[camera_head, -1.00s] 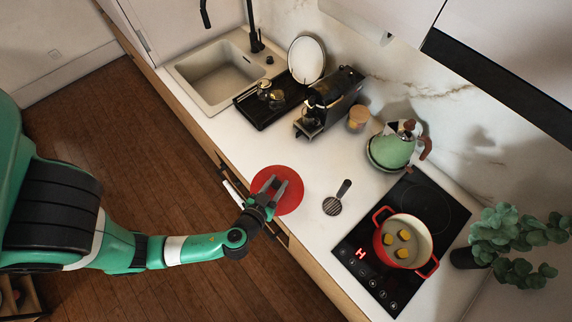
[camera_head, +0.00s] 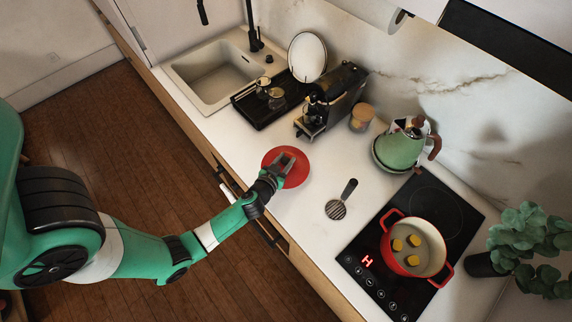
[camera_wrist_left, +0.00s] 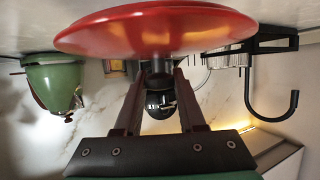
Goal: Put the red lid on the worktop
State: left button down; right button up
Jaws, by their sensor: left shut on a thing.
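The red lid (camera_head: 301,169) is over the worktop (camera_head: 308,215), near its front edge and left of the slotted turner. My left gripper (camera_head: 286,160) is shut on the lid's knob. In the left wrist view, which is upside down, the red lid (camera_wrist_left: 155,30) spans the top, with its knob (camera_wrist_left: 157,66) between the fingers (camera_wrist_left: 157,85). The lid looks roughly level and close to the worktop; I cannot tell whether it touches. My right gripper is not in view.
A slotted turner (camera_head: 336,208) lies right of the lid. A red pot (camera_head: 388,240) with yellow pieces stands on the hob (camera_head: 352,250). A green kettle (camera_head: 398,152), coffee machine (camera_head: 335,95) and cork-topped jar (camera_head: 361,118) stand behind. White worktop between them is clear.

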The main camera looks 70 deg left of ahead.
aim_at(286, 164)
pick_arm(q)
jog(key=shift+w+a+f, duration=0.15)
jog(key=shift+a+f, duration=0.05)
jog(key=shift+f, duration=0.1)
notch_tip(286, 164, down, 4)
jog(key=shift+w+a+r+b, duration=0.1)
jog(key=shift+a+r+b, duration=0.05)
jog(key=shift+b, duration=0.8)
jog(key=c, duration=0.5)
grip_release()
